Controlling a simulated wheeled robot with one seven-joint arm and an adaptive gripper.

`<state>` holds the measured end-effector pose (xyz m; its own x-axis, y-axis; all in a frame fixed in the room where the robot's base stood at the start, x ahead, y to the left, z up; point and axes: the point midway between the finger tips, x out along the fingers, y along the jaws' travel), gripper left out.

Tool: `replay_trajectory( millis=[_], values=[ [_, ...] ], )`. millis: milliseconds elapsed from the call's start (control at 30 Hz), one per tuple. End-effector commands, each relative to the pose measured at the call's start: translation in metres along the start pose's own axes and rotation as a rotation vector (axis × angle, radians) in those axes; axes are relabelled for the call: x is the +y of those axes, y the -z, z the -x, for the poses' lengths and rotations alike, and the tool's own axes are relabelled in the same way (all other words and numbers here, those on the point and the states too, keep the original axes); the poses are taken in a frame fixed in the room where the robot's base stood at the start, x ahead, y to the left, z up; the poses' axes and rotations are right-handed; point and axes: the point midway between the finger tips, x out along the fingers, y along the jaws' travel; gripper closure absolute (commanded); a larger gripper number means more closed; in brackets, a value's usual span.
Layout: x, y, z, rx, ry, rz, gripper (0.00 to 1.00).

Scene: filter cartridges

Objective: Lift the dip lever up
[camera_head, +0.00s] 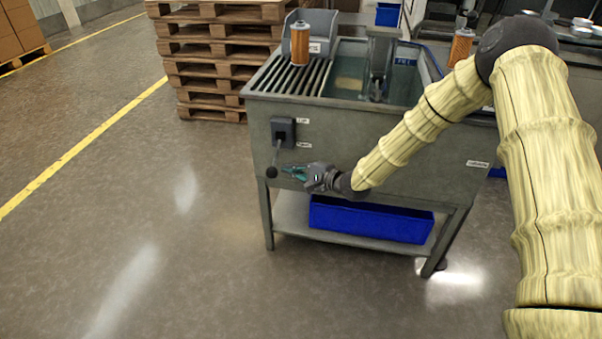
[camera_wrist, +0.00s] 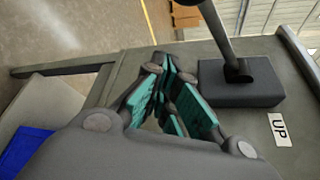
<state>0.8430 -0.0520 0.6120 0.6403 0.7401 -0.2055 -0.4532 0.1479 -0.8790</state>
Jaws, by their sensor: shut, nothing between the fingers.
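The dip lever (camera_head: 277,153) is a thin dark rod with a round black knob (camera_head: 272,172). A label reading UP (camera_wrist: 279,130) sits beside the box. My gripper (camera_head: 287,170) is shut and empty, its teal fingers just right of the knob. In the wrist view the fingertips (camera_wrist: 167,63) meet apart from the rod.
The grey tank (camera_head: 385,145) holds liquid and has a slatted rack (camera_head: 275,78) with an orange filter (camera_head: 300,45) on it. A blue bin (camera_head: 370,221) lies on the lower shelf. Stacked pallets (camera_head: 205,60) stand behind left. The floor left of the tank is clear.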

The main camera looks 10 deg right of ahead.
Motion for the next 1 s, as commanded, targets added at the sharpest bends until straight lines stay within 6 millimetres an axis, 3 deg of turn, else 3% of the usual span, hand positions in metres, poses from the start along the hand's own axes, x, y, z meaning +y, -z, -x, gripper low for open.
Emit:
replay_trajectory(
  millis=[67, 500, 1000],
  values=[
    [0.001, 0.000, -0.009, -0.001, -0.001, 0.001, 1.00],
    [0.001, -0.035, 0.004, -0.001, -0.001, 0.000, 1.00],
    [0.000, -0.038, 0.006, 0.000, -0.001, -0.002, 1.00]
  ],
)
